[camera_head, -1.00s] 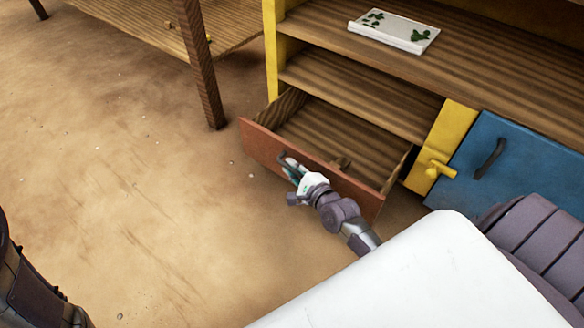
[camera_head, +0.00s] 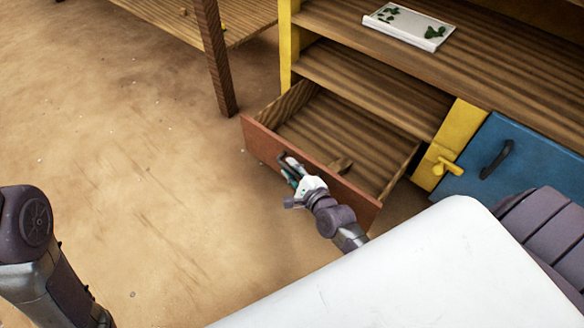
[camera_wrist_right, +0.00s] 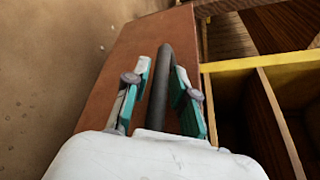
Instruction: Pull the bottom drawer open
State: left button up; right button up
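The bottom drawer has a reddish-brown front (camera_head: 262,143) and stands well out of the wooden cabinet, its striped wooden inside (camera_head: 325,130) showing. My right gripper (camera_head: 289,170) is at the dark bar handle on the drawer front. In the right wrist view, the two teal-padded fingers (camera_wrist_right: 163,95) lie on either side of the handle (camera_wrist_right: 164,75), close around it; the exact contact is hard to see. The drawer front also shows there (camera_wrist_right: 120,65). My left gripper is out of view; only part of my left arm shows at the lower left.
A blue door (camera_head: 530,160) with a dark handle and a yellow latch (camera_head: 445,164) are to the right. A white board with green marks (camera_head: 410,25) lies on the shelf above. The floor (camera_head: 150,190) left of the drawer is clear.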

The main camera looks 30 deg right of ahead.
jog(key=v, duration=1.2)
dwell(0.4)
